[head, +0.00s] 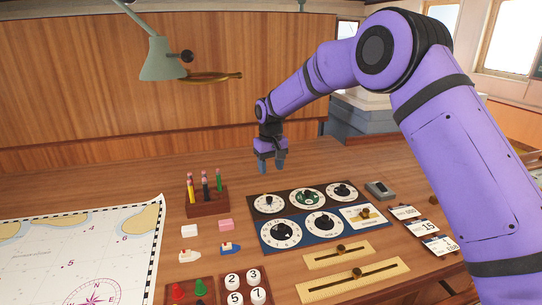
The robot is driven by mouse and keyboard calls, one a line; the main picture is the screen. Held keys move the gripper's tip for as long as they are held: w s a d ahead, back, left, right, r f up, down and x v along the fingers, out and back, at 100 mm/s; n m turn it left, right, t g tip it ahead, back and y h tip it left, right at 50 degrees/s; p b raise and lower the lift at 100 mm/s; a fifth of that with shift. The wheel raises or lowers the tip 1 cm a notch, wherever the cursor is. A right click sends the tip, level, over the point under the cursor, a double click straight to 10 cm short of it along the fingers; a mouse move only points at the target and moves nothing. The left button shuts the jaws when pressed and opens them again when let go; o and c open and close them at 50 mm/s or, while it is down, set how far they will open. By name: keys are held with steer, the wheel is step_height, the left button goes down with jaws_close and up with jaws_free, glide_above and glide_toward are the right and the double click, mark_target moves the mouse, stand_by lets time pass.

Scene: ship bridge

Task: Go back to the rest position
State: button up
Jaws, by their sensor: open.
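My gripper (270,165) hangs fingers-down in the air at the end of my purple arm, near the middle of the head view. Its fingers are apart and nothing shows between them. It is above the far side of the wooden desk (120,178), beyond the dial panel (292,228) and right of the pen block (208,205). My arm comes in from the right side of the view and bends over the desk.
A grey-green lamp (162,62) reaches over the back left. A chart (75,250) covers the front left. Small boats, erasers, brass sliders (352,279), cards (421,228) and numbered pieces (246,288) lie in front. The desk behind the pen block is bare.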

steer(key=s+d+r+m+t, duration=0.1)
steer(key=s+d+r, duration=0.7)
steer(key=d+r, duration=0.25)
steer(key=s+d+r+m+t, duration=0.1)
steer(key=s+d+r+t, duration=0.1)
steer(key=s+d+r, duration=0.85)
steer(key=s+d+m, duration=0.1)
steer(key=s+d, duration=0.2)
steer(key=s, duration=0.6)
steer(key=s+d+m+t, duration=0.1)
steer(key=s+d, duration=0.3)
steer(key=s, duration=0.4)
steer(key=s+d+m+t, duration=0.1)
steer(key=s+d, duration=0.2)
steer(key=s, duration=0.6)
steer(key=shift+s+d, duration=0.3)
steer(key=shift+d, duration=0.1)
